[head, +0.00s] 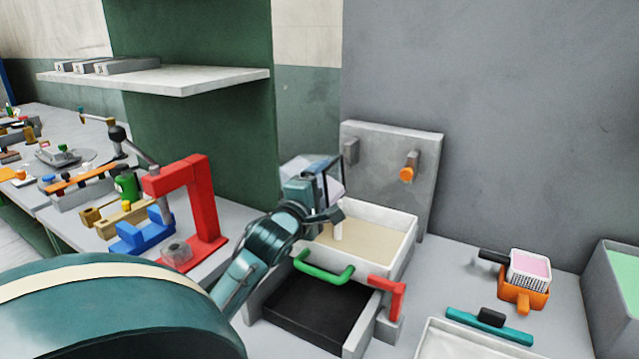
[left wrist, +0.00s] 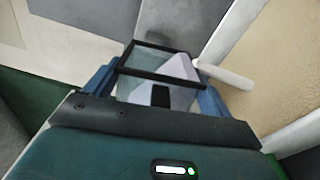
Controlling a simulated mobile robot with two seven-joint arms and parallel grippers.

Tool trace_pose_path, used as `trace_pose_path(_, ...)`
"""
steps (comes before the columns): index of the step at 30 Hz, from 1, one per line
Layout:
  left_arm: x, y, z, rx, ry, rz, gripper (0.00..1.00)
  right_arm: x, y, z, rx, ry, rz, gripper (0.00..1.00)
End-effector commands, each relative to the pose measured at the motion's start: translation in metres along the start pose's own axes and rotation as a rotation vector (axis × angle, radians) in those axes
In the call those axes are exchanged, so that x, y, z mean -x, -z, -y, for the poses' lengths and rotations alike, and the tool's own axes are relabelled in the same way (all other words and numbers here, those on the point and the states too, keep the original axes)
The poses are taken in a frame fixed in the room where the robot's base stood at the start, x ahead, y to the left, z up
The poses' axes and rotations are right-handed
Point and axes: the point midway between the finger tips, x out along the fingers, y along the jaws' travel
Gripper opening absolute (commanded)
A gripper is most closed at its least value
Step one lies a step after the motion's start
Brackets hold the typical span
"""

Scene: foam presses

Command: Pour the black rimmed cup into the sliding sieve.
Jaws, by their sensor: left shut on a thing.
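My left gripper (head: 324,203) is shut on the black rimmed cup (head: 325,170), a clear cup with pale lavender contents. In the left wrist view the cup's black rim (left wrist: 158,74) shows between the two blue fingers, and the contents lie slanted, so the cup looks tilted. The cup is above the back left of the sieve (head: 407,219), a white-walled box with a beige floor. A white rod-like shape (head: 338,231) stands between cup and beige floor; I cannot tell whether it is a poured stream or a solid post. My right gripper is out of view.
A green handle (head: 322,270) and a dark open drawer (head: 318,308) are below the sieve. A grey plate with pegs (head: 388,165) stands behind it. A red bracket (head: 388,294) is at its front right. A red press (head: 205,210) stands left; a shelf (head: 160,77) hangs above.

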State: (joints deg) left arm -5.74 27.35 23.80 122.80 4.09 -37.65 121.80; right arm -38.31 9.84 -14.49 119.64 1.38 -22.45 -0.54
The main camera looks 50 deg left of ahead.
Motion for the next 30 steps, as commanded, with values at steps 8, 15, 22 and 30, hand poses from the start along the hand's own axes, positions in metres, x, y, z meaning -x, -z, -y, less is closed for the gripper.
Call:
trace_pose_path(8, 0.000, -0.010, 0.009, -0.253, 0.000, 0.001, 0.59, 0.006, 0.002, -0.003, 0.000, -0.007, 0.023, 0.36)
trace_pose_path(15, 0.000, -0.020, 0.010, -0.488, -0.001, 0.001, 0.59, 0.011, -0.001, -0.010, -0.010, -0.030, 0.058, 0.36)
trace_pose_path(22, 0.000, -0.023, 0.013, -0.566, -0.002, 0.000, 0.59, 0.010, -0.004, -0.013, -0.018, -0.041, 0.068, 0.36)
trace_pose_path(30, 0.000, -0.023, 0.013, -0.567, -0.002, 0.000, 0.59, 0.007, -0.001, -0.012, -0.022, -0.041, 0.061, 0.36)
